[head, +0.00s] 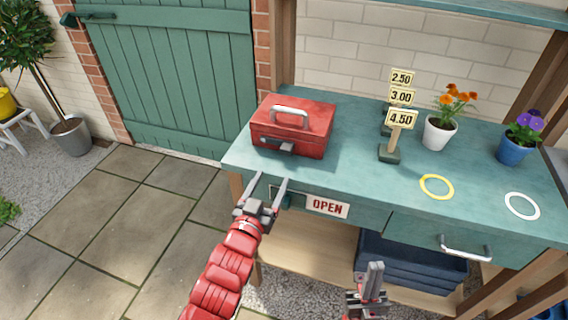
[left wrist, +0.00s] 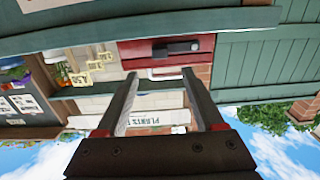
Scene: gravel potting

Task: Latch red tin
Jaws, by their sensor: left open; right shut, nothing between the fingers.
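The red tin (head: 293,126) sits on the left end of the green bench, lid down, with a pale handle on top. Its grey latch (head: 278,146) is on the front face; I cannot tell whether it is fastened. My left gripper (head: 268,181) is open and empty, in front of the bench edge and below the tin, fingers pointing towards it. In the left wrist view, which is upside down, the tin (left wrist: 140,52) and its dark latch (left wrist: 177,47) lie beyond the open fingertips (left wrist: 160,74), apart from them. My right gripper (head: 374,268) is shut and empty, low in front of the bench.
The bench top (head: 350,170) is clear right of the tin. Price signs (head: 402,118), an orange-flower pot (head: 438,133), a purple-flower pot (head: 515,150), a yellow ring (head: 436,196) and a white ring (head: 522,217) lie further right. An OPEN sign (head: 327,206) hangs on the front edge.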

